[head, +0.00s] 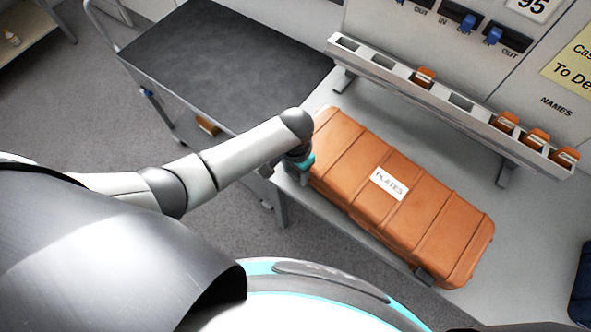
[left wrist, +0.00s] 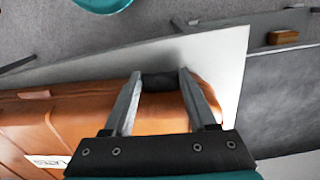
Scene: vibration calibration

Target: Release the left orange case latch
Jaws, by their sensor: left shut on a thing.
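The orange case (head: 430,215) lies closed on the grey table, with a white PLATES label on its lid. Its left end also shows in the left wrist view (left wrist: 165,120). The dark left latch (left wrist: 160,83) sits at the case's front edge, between the fingers of my left gripper (left wrist: 160,74). That gripper is shut on the latch. In the head view my left gripper (head: 303,175) is at the case's left front corner, and the arm hides most of it and the latch. The dark right latch (head: 425,275) shows on the front near the right end. My right gripper is not in view.
The table (head: 530,225) has free room right of the case. A slotted rack (head: 400,82) holding several orange items stands behind the case. A dark-topped cart (head: 220,60) stands beyond my left arm. A dark blue object (head: 582,290) is at the right edge.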

